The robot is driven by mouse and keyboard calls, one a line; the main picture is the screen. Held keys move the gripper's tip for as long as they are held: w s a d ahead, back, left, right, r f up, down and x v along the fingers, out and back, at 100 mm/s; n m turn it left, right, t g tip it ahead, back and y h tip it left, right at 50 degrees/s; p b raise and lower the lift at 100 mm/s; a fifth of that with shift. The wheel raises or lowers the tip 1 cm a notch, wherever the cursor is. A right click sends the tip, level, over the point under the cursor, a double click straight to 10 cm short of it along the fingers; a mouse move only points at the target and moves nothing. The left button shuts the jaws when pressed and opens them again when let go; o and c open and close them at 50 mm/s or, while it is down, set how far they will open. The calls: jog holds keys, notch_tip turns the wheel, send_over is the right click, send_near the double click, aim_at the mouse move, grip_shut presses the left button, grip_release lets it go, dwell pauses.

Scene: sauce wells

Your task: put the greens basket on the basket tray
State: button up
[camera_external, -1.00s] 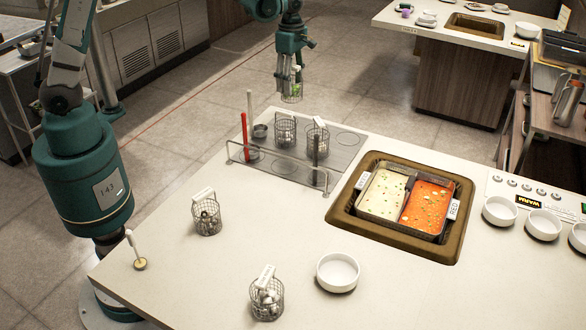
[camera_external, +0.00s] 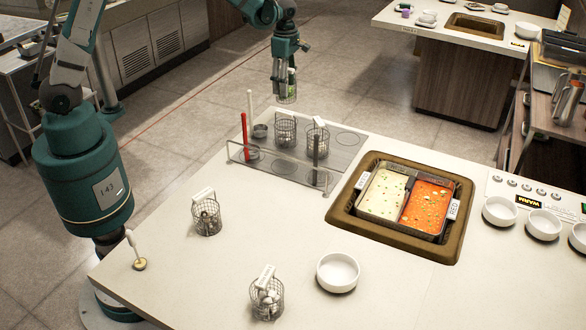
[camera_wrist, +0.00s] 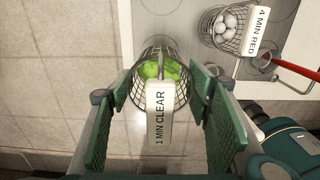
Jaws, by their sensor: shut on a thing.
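The greens basket (camera_external: 287,98) is a small wire basket hanging in the air beyond the back edge of the counter. In the wrist view the basket (camera_wrist: 178,98) holds green leaves and has a white "1 MIN CLEAR" tag. My gripper (camera_external: 288,72) is shut on it by the tag handle; the gripper's green fingers (camera_wrist: 160,100) stand on both sides of the tag. The basket tray (camera_external: 350,141), a grey plate with round marks, lies at the counter's back left, below and right of the held basket. Two other wire baskets stand on it.
A rail (camera_external: 278,167) runs along the tray's front, with upright red (camera_external: 244,135), white and dark handles nearby. A basket of white balls tagged "4 MIN RED" (camera_wrist: 226,30) is close by. Two baskets and a white bowl (camera_external: 338,272) stand nearer. A two-part sauce well (camera_external: 408,203) is right.

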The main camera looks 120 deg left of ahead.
aim_at(286, 98)
jog(key=shift+f+b, duration=0.35)
jog(key=shift+f, duration=2.8)
jog(key=shift+f, duration=1.85)
jog(key=shift+f+b, duration=0.2)
jog(key=shift+b, duration=0.2)
jog(key=o, duration=1.1)
jog(key=shift+c, duration=0.2)
jog(key=shift+r, duration=0.15)
notch_tip(286, 98, up, 12)
jog(key=shift+r+p, duration=0.1)
jog(key=shift+p, duration=0.7)
